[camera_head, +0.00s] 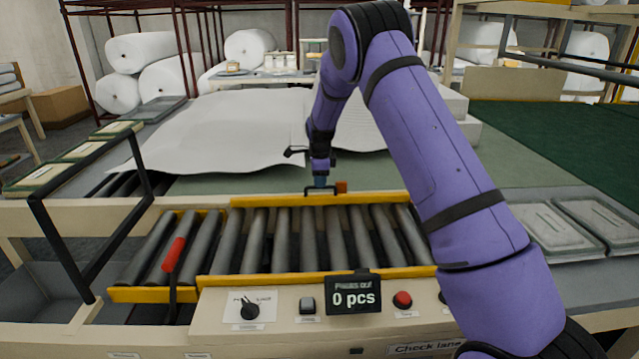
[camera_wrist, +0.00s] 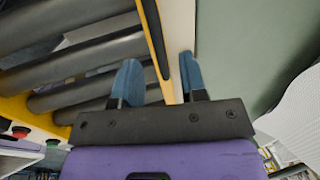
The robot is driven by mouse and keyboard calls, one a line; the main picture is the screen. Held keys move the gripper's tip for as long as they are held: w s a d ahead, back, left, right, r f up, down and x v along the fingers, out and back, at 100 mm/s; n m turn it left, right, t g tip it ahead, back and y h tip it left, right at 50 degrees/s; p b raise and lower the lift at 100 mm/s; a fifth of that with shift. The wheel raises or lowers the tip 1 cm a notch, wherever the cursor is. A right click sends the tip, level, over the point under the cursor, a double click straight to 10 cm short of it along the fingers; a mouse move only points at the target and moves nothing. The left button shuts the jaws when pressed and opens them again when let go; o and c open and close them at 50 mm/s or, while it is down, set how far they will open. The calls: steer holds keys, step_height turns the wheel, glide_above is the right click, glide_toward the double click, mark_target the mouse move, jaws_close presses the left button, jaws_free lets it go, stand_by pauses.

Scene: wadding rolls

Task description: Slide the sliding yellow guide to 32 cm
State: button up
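The sliding yellow guide (camera_head: 375,198) is a long yellow rail along the far side of the grey rollers. In the wrist view my gripper (camera_wrist: 160,80) has two blue fingers standing apart. I cannot tell whether either finger touches the handle. No centimetre scale is readable.
Another yellow rail (camera_head: 300,278) runs along the near side of the rollers (camera_head: 280,238). The front panel has a "0 pcs" display (camera_head: 353,294) and a red button (camera_head: 402,299). A red-gripped lever (camera_head: 173,255) and a black frame stand at the left. White sheets (camera_head: 225,130) lie behind.

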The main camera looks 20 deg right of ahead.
step_height(320, 180, up, 8)
steer(key=s, duration=0.1)
steer(key=shift+s+a, duration=0.25)
steer(key=shift+a, duration=0.05)
stand_by(0.3)
steer(key=s+a+r+n+t+y, duration=0.1)
steer(key=s+a+r+n+t, duration=0.15)
steer(key=s+r+n, duration=1.35)
steer(key=s+a+r+n, duration=0.1)
steer(key=s+r+n, duration=0.1)
steer(key=s, duration=1.5)
steer(key=s+a+r+n, duration=0.2)
steer(key=s+n, duration=0.2)
steer(key=s, duration=1.3)
steer(key=shift+s+t, duration=0.15)
steer(key=shift+t, duration=0.2)
